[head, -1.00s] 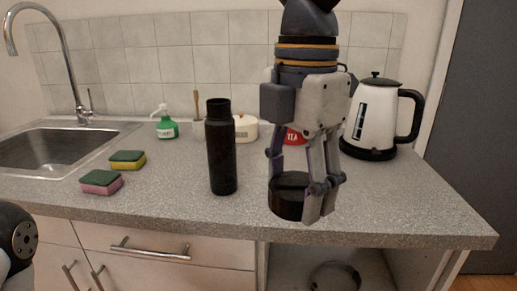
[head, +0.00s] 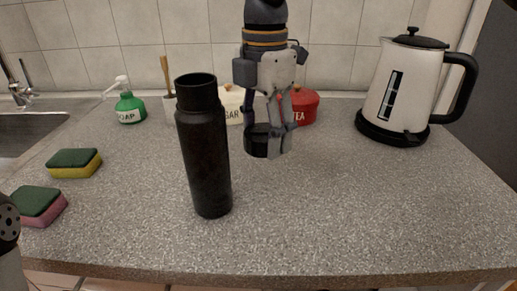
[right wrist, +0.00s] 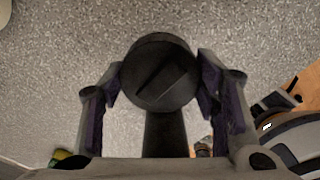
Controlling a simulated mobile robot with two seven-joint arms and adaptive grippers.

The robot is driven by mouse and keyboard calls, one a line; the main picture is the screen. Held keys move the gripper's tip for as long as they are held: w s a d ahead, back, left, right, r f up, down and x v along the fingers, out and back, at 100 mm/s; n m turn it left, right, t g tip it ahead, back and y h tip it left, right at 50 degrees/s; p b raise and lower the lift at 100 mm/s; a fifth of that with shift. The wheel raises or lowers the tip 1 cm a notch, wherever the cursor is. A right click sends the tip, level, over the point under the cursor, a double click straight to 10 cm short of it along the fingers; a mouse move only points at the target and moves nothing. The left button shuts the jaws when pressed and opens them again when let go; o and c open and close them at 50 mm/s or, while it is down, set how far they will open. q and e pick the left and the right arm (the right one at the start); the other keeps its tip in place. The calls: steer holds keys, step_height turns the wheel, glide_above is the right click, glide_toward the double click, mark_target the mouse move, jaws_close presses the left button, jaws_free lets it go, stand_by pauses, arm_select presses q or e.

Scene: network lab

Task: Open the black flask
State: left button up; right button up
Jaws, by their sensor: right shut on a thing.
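The black flask (head: 205,160) stands upright on the counter in the head view. Its neck is bare and its mouth is open. My right gripper (head: 270,148) is behind and to the right of the flask, pointing down, shut on a black lid (head: 257,141). In the right wrist view the round lid (right wrist: 160,72) sits between the fingers, with a raised ridge across its top. A dark shape below it there is partly hidden. I cannot tell if the lid touches the counter.
A white kettle (head: 404,90) stands at the right. A red tea tin (head: 303,107), a sugar pot (head: 233,104) and a green soap bottle (head: 129,108) stand along the back. Two sponges (head: 75,163) lie at the left near the sink (head: 30,131). The right front counter is clear.

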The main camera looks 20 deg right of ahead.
mark_target(261, 164)
steer(key=shift+w+d+f, duration=0.1)
steer(key=shift+w+f, duration=0.85)
steer(key=shift+f, duration=0.15)
steer(key=shift+w+f, duration=0.2)
steer(key=shift+f, duration=0.75)
steer(key=shift+w+f, duration=0.2)
steer(key=shift+f, duration=0.7)
steer(key=shift+f, duration=0.1)
steer(key=o, duration=1.3)
